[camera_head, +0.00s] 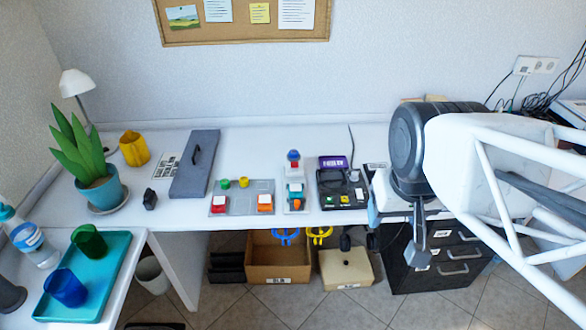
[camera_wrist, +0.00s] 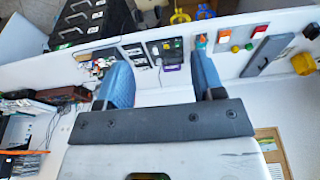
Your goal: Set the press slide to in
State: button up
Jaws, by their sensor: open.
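My gripper (camera_head: 418,262) is to the right of this unit, near the desk's front edge. In the wrist view my gripper (camera_wrist: 162,84) has its two blue fingers wide apart, with nothing between them.
A black device (camera_head: 329,189) with a purple display stands between the unit and my gripper. A grey button panel (camera_head: 240,190) and a grey board with a handle (camera_head: 194,165) are left of the unit. Black drawers (camera_head: 440,275) and an open box (camera_head: 278,266) are below the desk.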

jog(key=shift+c, duration=1.3)
jog(key=m+g, duration=0.3)
send_over(297, 201)
jog(key=f, duration=2.6)
jog(key=shift+s+d, duration=0.25)
jog(key=shift+w+a+f, duration=0.25)
jog(key=shift+w+f, duration=0.05)
jog(key=shift+f, duration=0.2)
jog(key=shift+f, duration=0.1)
jog(key=shift+f, duration=3.8)
